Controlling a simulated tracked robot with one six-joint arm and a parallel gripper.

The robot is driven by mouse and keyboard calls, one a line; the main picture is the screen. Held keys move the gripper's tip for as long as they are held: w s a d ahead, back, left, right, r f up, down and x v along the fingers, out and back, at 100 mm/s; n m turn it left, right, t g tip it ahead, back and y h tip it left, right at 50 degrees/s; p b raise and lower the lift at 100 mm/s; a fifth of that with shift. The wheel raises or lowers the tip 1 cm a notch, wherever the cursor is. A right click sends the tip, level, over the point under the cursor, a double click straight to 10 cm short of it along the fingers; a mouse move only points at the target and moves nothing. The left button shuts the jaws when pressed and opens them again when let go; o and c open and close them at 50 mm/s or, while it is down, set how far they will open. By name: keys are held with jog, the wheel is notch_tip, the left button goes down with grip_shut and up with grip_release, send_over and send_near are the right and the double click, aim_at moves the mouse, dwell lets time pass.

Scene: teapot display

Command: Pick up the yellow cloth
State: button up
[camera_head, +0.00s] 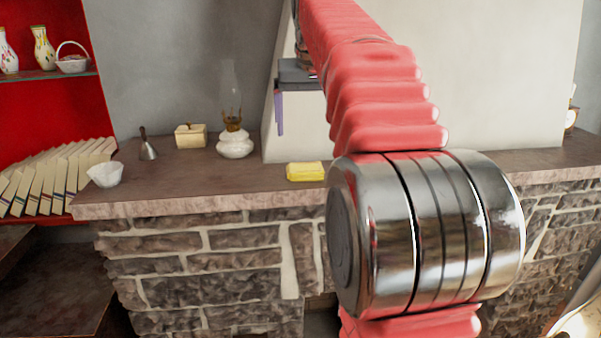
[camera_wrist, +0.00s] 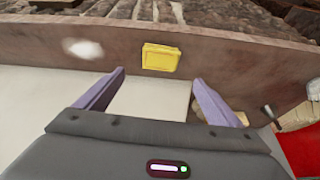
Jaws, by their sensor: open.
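The yellow cloth (camera_head: 306,171) is a small folded block lying on the stone ledge, near its front edge, in the head view. In the wrist view the yellow cloth (camera_wrist: 161,57) lies ahead of the fingertips, between their lines. My gripper (camera_wrist: 158,80) is open and empty, its two purple fingers apart, and the cloth is not between them. In the head view my gripper (camera_head: 279,108) shows only as a small purple finger tip beside the white chimney, above and left of the cloth.
On the ledge (camera_head: 200,188) stand an oil lamp (camera_head: 235,140), a cream box (camera_head: 190,136), a bell (camera_head: 147,146) and a white bowl (camera_head: 105,174). A white chimney wall (camera_head: 295,128) rises behind the cloth. Books (camera_head: 62,172) fill a red shelf at left.

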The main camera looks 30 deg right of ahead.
send_near(306, 167)
jog(key=shift+x, duration=1.1)
jog(key=shift+f, duration=0.55)
jog(key=shift+w+x, duration=0.2)
jog(key=shift+x, duration=2.45)
jog(key=shift+d+r, duration=0.1)
jog(key=shift+c, duration=0.2)
jog(key=c, duration=1.1)
